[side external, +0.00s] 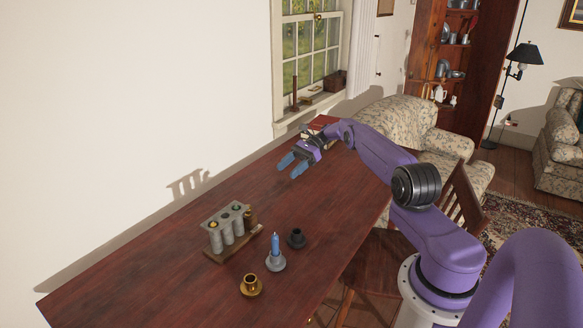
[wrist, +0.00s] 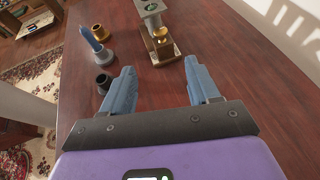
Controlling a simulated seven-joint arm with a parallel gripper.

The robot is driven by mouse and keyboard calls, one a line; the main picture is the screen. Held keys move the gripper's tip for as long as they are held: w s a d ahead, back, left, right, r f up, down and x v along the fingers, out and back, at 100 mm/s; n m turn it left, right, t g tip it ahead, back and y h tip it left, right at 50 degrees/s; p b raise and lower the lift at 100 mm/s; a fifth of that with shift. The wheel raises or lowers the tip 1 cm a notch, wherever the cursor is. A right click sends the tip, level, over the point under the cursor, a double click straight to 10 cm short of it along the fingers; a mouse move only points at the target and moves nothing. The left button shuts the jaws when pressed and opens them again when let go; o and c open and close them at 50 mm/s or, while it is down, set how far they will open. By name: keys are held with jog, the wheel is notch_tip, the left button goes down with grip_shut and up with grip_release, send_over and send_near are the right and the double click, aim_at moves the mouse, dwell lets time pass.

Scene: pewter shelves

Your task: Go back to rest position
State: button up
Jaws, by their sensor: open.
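My gripper (side external: 292,164) is open and empty, above the far part of the wooden table (side external: 150,270) in the side external view. In the wrist view my gripper (wrist: 163,88) shows its two blue fingers spread apart, with bare table between them. It is apart from every object on the table.
A pewter rack of tubes (side external: 228,229) on a wooden base stands left of a blue candle (side external: 275,244) in a grey holder. A dark holder (side external: 296,238) and a brass holder (side external: 251,286) stand nearby. A wooden chair (side external: 455,200) is at the right. The table's far part is mostly clear.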

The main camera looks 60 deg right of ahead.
jog(key=shift+s+d+r, duration=0.1)
jog(key=shift+d, duration=0.15)
jog(key=w+a+r+n+g+h, duration=0.1)
jog(key=a+r+n+g+h, duration=0.3)
jog(key=a, duration=0.8)
jog(key=a+r+n+g+h, duration=0.1)
jog(key=a+r+n+g, duration=0.35)
jog(key=a, duration=0.85)
jog(key=s+a+r+n+h, duration=0.3)
jog(key=s+a+r+n, duration=0.25)
jog(key=s+a, duration=0.3)
jog(key=s+a+r+n+t+h, duration=0.1)
jog(key=s+a+n+h, duration=0.15)
jog(key=s+n, duration=0.4)
jog(key=s+a+r+n+t+h, duration=0.1)
jog(key=s+a+r+n, duration=0.2)
jog(key=s, duration=0.7)
jog(key=s+d+f+n+t, duration=0.1)
jog(key=s+d+n, duration=0.1)
jog(key=s+n, duration=0.3)
jog(key=s+d+f+n+t+h, duration=0.1)
jog(key=s+d+n+t, duration=0.1)
jog(key=s+n, duration=0.3)
jog(key=s, duration=0.3)
jog(key=shift+s+d+f, duration=0.25)
jog(key=shift+d+f, duration=0.05)
jog(key=shift+d, duration=0.1)
